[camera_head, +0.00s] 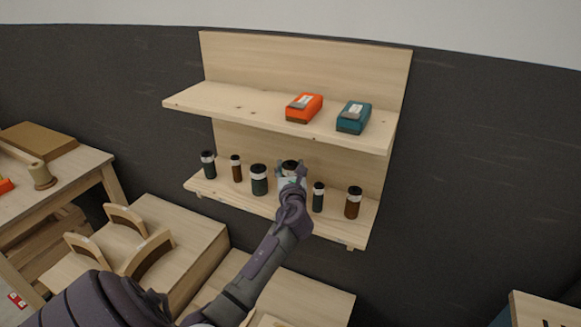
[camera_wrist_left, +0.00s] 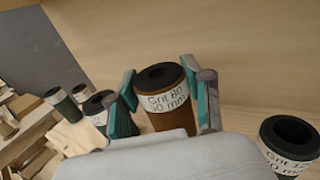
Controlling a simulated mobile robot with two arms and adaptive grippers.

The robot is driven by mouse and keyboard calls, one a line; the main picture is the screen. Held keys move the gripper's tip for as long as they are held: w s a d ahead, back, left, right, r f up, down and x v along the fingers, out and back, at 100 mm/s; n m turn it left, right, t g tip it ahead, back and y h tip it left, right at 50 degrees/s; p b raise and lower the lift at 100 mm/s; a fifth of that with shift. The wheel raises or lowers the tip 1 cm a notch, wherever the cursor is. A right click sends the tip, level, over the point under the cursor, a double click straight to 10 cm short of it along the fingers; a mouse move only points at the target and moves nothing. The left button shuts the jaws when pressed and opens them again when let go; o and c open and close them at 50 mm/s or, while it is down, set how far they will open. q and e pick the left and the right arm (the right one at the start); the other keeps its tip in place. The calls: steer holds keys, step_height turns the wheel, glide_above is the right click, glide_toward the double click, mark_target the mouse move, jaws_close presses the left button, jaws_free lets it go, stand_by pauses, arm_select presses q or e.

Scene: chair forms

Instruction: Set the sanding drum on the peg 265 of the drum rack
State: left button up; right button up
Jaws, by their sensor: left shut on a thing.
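My left gripper (camera_head: 291,178) is at the lower shelf, its fingers on both sides of a brown sanding drum (camera_wrist_left: 166,102) and shut on it. The drum is upright, with a dark hollow top and a white label reading "Grit 80 50 mm". In the head view only the dark top of this drum (camera_head: 290,164) shows above the gripper. I cannot tell whether it still rests on the shelf. I see no rack peg marked 265 in either view. My right gripper is not in view.
Other drums stand close by on the lower shelf (camera_head: 228,193): a green one (camera_head: 259,181) to the left, a slim dark one (camera_head: 318,198) and a brown one (camera_head: 353,203) to the right. Orange (camera_head: 304,108) and teal (camera_head: 353,117) boxes sit on the upper shelf. Wooden tables stand left.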

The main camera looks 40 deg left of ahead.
arm_select(q)
steer(key=shift+f+b, duration=0.3)
steer(key=shift+f, duration=0.1)
steer(key=shift+f+b, duration=0.3)
steer(key=shift+f, duration=0.1)
steer(key=shift+f+b, duration=0.45)
steer(key=shift+f, duration=0.15)
steer(key=o, duration=1.3)
steer(key=shift+o, duration=0.2)
steer(key=v, duration=1.2)
